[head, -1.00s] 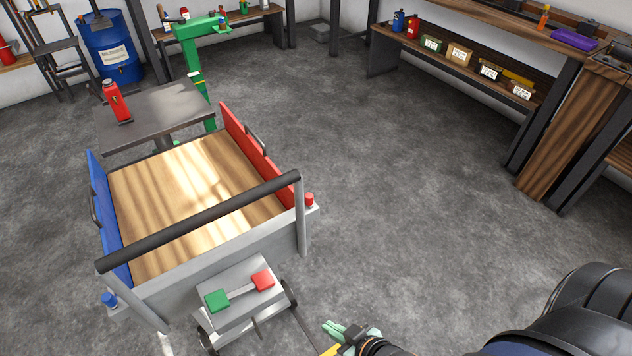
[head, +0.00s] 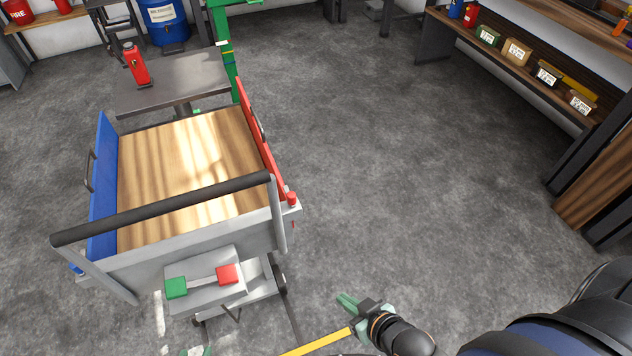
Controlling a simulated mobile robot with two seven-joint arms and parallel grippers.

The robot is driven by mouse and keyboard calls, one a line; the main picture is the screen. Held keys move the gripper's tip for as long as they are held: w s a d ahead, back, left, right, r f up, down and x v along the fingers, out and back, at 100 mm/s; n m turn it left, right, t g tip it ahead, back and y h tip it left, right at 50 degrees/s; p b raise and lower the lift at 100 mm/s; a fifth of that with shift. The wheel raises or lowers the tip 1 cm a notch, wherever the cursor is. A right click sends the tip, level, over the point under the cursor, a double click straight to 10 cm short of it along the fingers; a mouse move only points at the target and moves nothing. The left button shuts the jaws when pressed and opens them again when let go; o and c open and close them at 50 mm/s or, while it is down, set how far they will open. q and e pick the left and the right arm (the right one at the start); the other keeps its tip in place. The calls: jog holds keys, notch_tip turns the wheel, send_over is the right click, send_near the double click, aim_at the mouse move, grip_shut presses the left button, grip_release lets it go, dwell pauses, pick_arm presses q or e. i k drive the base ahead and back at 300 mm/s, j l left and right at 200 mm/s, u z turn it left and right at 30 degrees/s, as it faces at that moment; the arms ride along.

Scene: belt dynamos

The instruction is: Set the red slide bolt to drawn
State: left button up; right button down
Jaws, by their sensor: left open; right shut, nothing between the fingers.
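The red slide bolt appears to be the small upright red knob (head: 292,198) on a grey bracket at the cart's near right corner, beside the red side panel (head: 258,138). I cannot tell its bolt position from here. My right gripper (head: 346,300) is shut and empty, over the floor to the right of the cart and below the red knob in the picture, apart from it. My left gripper (head: 196,352) shows only its pale green fingertips at the bottom edge, below the cart's front box. It is open, and nothing shows in it.
The cart (head: 190,245) has a wooden deck, a dark push bar (head: 165,208) and a blue side panel (head: 104,190). Its front box carries a green block (head: 176,288) and a red block (head: 227,274). A grey table (head: 175,82) stands behind. The floor right of the cart is clear.

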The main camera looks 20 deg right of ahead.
aim_at(291, 196)
jog(key=l, duration=1.3)
jog(key=i+j, duration=0.15)
jog(key=j, duration=0.15)
jog(key=i+j, duration=0.2)
jog(key=j+u, duration=0.05)
jog(key=j, duration=0.05)
